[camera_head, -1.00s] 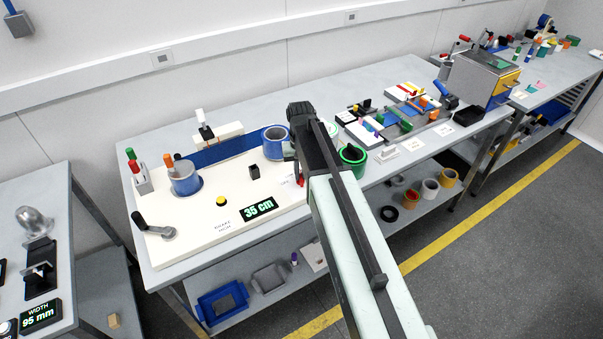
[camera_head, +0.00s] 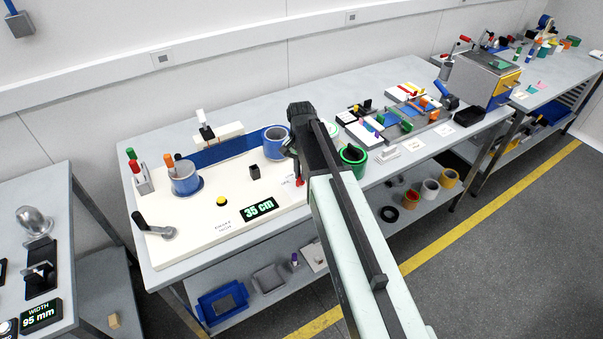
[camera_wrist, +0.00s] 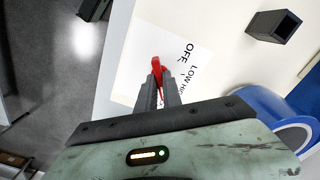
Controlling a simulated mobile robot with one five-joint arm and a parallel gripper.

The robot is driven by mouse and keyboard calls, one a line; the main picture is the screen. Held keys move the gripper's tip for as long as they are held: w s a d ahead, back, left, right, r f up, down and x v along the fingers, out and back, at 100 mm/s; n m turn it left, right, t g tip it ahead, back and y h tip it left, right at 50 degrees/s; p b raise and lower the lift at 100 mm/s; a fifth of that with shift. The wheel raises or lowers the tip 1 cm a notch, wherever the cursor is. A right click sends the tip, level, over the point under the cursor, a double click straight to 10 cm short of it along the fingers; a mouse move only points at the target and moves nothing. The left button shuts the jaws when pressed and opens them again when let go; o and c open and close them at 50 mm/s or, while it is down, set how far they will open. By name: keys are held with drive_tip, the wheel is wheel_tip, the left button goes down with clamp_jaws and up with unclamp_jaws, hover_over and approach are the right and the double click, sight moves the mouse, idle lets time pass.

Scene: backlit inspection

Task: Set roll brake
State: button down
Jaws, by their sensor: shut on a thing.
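The white inspection board (camera_head: 205,225) lies on the bench with a blue web stretched between two rolls. A red brake lever (camera_wrist: 157,66) stands on a white label plate (camera_wrist: 190,52) marked OFF, LOW and a third, partly covered word. My gripper (camera_wrist: 157,85) is shut on the lever, whose red tip shows beyond the fingertips. In the head view the red lever (camera_head: 300,183) shows just below my gripper (camera_head: 293,172) at the board's right end.
A blue roll (camera_head: 274,138) stands close behind my gripper, and it shows at right in the wrist view (camera_wrist: 270,112). A small black square holder (camera_head: 254,172) stands to the left. A crank (camera_head: 154,228) is at the board's left end.

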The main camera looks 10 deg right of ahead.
drive_tip(key=shift+m, duration=0.7)
drive_tip(key=c, duration=1.5)
unclamp_jaws()
wheel_tip(320, 180, up, 8)
drive_tip(key=p, duration=0.8)
drive_tip(key=shift+f, duration=0.15)
